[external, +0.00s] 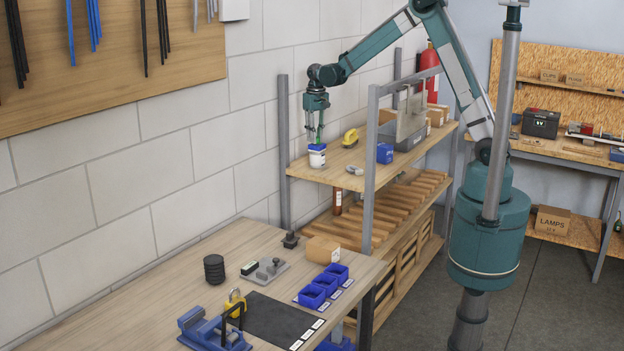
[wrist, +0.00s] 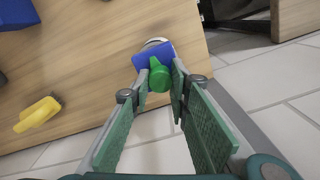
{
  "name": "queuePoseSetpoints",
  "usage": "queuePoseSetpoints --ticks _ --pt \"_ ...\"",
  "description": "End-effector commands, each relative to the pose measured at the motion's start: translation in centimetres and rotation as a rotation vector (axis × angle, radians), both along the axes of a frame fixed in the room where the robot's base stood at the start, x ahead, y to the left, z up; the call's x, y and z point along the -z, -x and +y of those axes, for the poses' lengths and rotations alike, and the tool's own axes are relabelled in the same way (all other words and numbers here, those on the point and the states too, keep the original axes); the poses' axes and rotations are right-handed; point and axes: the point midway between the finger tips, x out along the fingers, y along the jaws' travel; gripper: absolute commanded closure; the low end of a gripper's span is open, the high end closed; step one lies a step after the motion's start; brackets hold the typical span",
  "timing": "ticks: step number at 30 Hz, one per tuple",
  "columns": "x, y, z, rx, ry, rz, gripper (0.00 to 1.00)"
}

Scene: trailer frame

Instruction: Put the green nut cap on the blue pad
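The green nut cap (wrist: 160,76) is between the two fingertips of my gripper (wrist: 160,82) in the wrist view, and the fingers look closed on its sides. The blue pad (wrist: 188,58) lies right behind and below the cap in that view. In the external view, my gripper (external: 316,135) points straight down over the blue pad (external: 317,147), which tops a white container near the shelf's left edge. The cap is over the pad; whether it touches the pad is hard to tell. The fingers partly hide the cap.
The wooden shelf (external: 340,176) also carries a yellow object (external: 350,137), a small grey piece (external: 355,170), a blue bin (external: 385,153) and a grey toolbox. A metal post (external: 284,150) stands left of the container. A workbench (external: 150,290) is in front, lower down.

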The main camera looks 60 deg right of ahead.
Motion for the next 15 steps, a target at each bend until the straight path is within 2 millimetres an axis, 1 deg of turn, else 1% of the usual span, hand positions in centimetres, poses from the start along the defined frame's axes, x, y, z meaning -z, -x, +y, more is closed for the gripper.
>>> queuePoseSetpoints --ticks 10,11,13,14,15 --pt "0.38 0.00 0.00 0.000 0.000 0.000 0.86" --pt "0.33 0.00 0.00 0.000 0.000 0.000 0.78" --pt "0.27 0.00 0.00 0.000 0.000 0.000 0.69" --pt "0.27 0.00 0.00 0.000 0.000 0.000 0.66" --pt "0.26 0.00 0.00 0.000 0.000 0.000 0.66"
